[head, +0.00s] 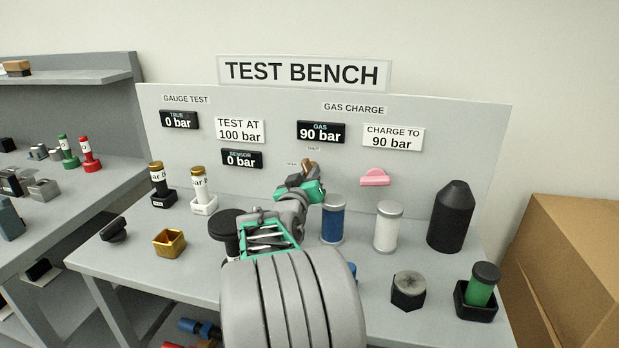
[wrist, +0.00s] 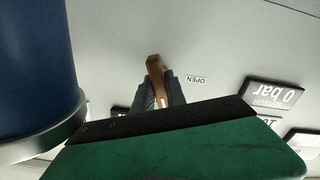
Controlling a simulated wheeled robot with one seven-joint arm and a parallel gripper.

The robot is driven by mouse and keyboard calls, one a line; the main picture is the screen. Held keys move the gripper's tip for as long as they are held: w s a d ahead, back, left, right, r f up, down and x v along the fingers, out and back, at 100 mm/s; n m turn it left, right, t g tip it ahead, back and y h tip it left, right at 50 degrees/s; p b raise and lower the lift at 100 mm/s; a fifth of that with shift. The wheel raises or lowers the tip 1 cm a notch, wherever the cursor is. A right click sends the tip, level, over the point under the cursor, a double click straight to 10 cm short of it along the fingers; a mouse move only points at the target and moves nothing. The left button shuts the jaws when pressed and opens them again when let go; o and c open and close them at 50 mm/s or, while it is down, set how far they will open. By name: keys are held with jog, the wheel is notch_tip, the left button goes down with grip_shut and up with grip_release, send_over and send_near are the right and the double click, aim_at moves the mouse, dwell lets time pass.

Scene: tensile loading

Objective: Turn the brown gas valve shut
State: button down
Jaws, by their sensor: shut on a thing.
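The brown gas valve (head: 307,167) is a small lever on the upright panel, below the GAS display. My gripper (head: 311,172) is at the panel and shut on this lever. In the wrist view, the brown lever (wrist: 154,66) sticks out from between the dark fingers of my gripper (wrist: 160,92). A small OPEN label (wrist: 195,79) is beside the lever there. In the head view, a SHUT label (head: 313,149) is just above the valve. The fingers hide part of the lever, so its exact angle is hard to tell. The GAS display (head: 321,132) reads 90 bar.
A pink lever (head: 375,177) is on the panel to the right. A blue cylinder (head: 333,220) stands close beside my gripper, with a white cylinder (head: 388,228) and a black bottle (head: 451,217) farther right. A gold square cup (head: 169,243) is at the left.

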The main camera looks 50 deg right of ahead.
jog(key=c, duration=1.4)
grip_release()
jog(key=shift+o, duration=0.2)
jog(key=v, duration=0.7)
jog(key=shift+s+a+b, duration=0.2)
jog(key=shift+a+b, duration=0.1)
jog(key=shift+a, duration=0.1)
